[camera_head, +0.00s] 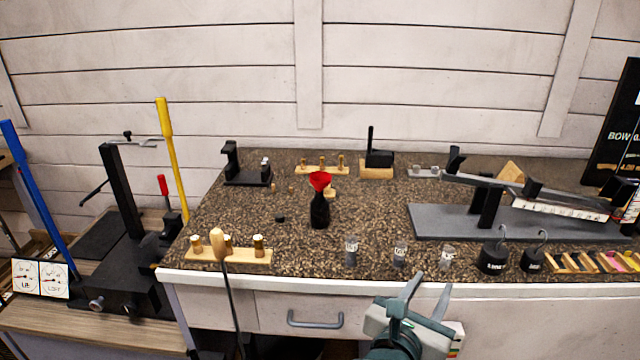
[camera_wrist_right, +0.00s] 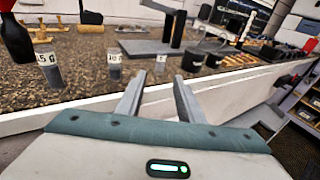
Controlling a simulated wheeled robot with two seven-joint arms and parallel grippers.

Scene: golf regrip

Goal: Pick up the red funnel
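The red funnel (camera_head: 320,180) sits upright in the mouth of a black bottle (camera_head: 320,211) on the speckled countertop, near the middle of the head view. In the right wrist view, the dark body of the bottle (camera_wrist_right: 14,40) shows at the upper left edge, with a bit of red at its top. My right gripper (camera_head: 428,297) is in front of the counter's front edge, to the right of and nearer than the funnel. Its two fingers are apart with nothing between them, as the right wrist view (camera_wrist_right: 157,88) also shows. My left gripper is not in view.
Small labelled vials (camera_head: 351,252) stand along the front of the countertop (camera_head: 300,262). Black hooked weights (camera_head: 494,258) and a grey balance base (camera_head: 450,222) are at the right. A wooden block with pegs (camera_head: 205,254) is at front left. Counter around the bottle is fairly clear.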

